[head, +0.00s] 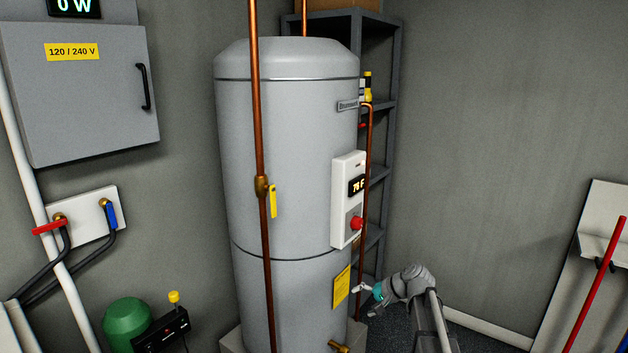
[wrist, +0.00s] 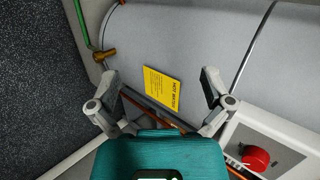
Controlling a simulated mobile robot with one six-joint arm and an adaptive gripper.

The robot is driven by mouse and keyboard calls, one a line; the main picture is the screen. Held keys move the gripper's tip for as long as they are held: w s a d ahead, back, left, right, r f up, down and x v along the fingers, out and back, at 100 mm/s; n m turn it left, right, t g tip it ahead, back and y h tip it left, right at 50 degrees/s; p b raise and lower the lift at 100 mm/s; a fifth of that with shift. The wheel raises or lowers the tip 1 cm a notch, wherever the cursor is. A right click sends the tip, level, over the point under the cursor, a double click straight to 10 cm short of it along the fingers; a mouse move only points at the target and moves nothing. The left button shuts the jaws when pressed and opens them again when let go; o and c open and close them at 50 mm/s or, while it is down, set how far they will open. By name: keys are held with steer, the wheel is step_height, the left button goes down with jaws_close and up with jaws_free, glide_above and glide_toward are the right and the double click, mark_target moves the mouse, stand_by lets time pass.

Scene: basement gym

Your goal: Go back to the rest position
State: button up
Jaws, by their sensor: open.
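My gripper (head: 362,289) is at the lower middle of the head view, low beside the right side of the grey water heater (head: 295,150). In the wrist view my gripper (wrist: 163,92) has its two fingers spread wide apart with nothing between them. Beyond the fingers the wrist view shows the heater's curved side (wrist: 195,40) and its yellow label (wrist: 162,89). My arm is bent low at the right of the heater in the head view. I cannot tell the exact gap between the fingertips and the heater.
A white control box (head: 348,200) with a red knob (head: 356,223) is on the heater. Copper pipes (head: 257,120) run up its front and right side. A dark shelf (head: 384,130) stands behind. A green tank (head: 128,322) is at lower left. Bare wall lies to the right.

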steer(key=s+d+f+n+g+h, duration=0.1)
steer(key=s+f+n+g+h, duration=0.3)
steer(key=s, duration=0.7)
steer(key=s+d+f+n+h, duration=0.2)
steer(key=s+h, duration=0.3)
steer(key=s, duration=0.5)
step_height(320, 180, up, 14)
steer(key=p, duration=1.4)
steer(key=shift+f, duration=0.15)
steer(key=shift+a, duration=0.1)
